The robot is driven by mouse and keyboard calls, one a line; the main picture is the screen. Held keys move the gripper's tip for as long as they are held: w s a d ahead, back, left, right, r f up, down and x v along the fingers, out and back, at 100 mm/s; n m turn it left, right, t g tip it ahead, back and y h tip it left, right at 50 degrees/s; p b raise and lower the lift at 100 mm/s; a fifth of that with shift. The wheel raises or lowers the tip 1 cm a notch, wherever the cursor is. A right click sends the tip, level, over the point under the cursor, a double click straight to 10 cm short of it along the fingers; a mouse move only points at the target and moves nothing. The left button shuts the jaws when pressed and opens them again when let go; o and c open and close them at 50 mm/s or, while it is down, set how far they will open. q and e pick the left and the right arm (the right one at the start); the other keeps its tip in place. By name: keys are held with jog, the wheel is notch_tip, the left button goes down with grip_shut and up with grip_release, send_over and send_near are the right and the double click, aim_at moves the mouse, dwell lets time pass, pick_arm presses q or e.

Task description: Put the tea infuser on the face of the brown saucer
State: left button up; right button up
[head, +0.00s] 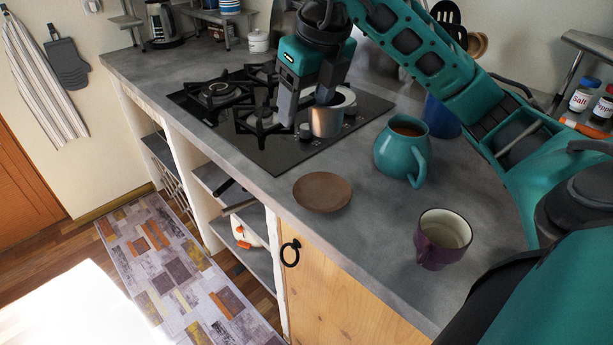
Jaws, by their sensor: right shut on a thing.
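The brown saucer (322,192) lies flat and empty on the grey counter, near its front edge. My right gripper (307,112) is over the hob, beyond the saucer and apart from it, with its fingers pointing down. It is shut on the tea infuser, which is mostly hidden by the fingers, so its shape is hard to make out. My left gripper is not in view.
A teal pot-like mug (398,155) with brown liquid and a purple mug (442,240) stand right of the saucer. Bare counter surrounds the saucer.

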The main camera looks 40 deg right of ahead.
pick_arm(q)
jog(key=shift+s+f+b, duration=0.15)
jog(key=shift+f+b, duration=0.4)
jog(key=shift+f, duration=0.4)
pick_arm(e)
notch_tip(320, 180, down, 14)
jog(key=shift+f, duration=0.25)
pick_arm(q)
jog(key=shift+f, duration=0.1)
pick_arm(e)
jog(key=o, duration=1)
jog(key=shift+f, duration=0.1)
jog(key=shift+o, duration=0.2)
jog(key=shift+r, duration=0.25)
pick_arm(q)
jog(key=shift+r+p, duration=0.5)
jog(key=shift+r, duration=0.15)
pick_arm(e)
jog(key=v, duration=1.1)
jog(key=shift+r, duration=0.35)
jog(key=shift+s, duration=0.1)
